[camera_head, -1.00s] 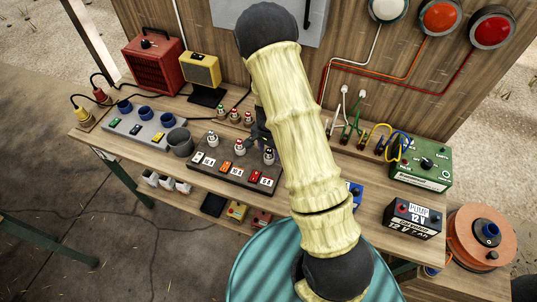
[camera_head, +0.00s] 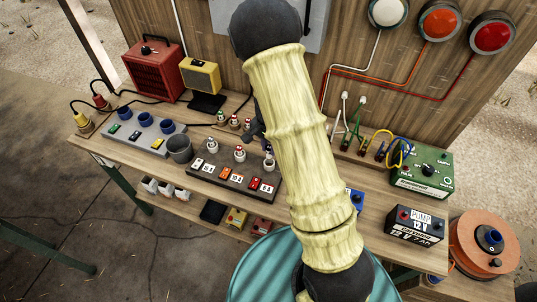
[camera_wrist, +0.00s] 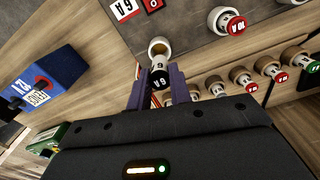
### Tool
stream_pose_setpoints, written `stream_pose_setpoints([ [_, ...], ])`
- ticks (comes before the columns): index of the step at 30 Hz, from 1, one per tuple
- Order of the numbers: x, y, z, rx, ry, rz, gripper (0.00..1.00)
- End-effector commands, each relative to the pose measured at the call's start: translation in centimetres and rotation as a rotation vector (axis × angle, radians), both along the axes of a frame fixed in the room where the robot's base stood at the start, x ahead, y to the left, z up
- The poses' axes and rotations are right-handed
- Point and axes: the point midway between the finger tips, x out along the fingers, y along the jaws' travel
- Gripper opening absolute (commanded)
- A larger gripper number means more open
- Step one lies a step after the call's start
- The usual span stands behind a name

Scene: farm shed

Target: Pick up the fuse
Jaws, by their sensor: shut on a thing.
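The fuse (camera_wrist: 160,76), a pale body with a black cap marked 6A, is between the two purple fingers of my gripper (camera_wrist: 162,88) in the wrist view. The fingers are shut on it. Its far end points at a round, brass-rimmed holder (camera_wrist: 159,46) on the dark fuse board; I cannot tell whether it still sits in it. In the head view my gripper (camera_head: 262,142) is at the right end of the fuse board (camera_head: 226,178), largely hidden behind my arm.
Red-capped fuses (camera_wrist: 237,78) stand nearby, several in a row. A blue box (camera_wrist: 48,80), a black battery (camera_head: 415,224) and a green tester (camera_head: 422,172) are to the side. A wooden back panel rises behind.

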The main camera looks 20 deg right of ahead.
Motion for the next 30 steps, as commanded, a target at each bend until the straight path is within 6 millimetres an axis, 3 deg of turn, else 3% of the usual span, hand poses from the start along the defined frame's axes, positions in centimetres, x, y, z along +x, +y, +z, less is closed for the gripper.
stream_pose_setpoints([
  [3,0.1,0.1,2.2,0.0,-0.005,0.001,0.0],
  [9,0.0,0.0,4.4,0.001,-0.001,0.001,0.0],
  [30,0.0,0.0,4.6,0.001,0.001,0.0,0.0],
])
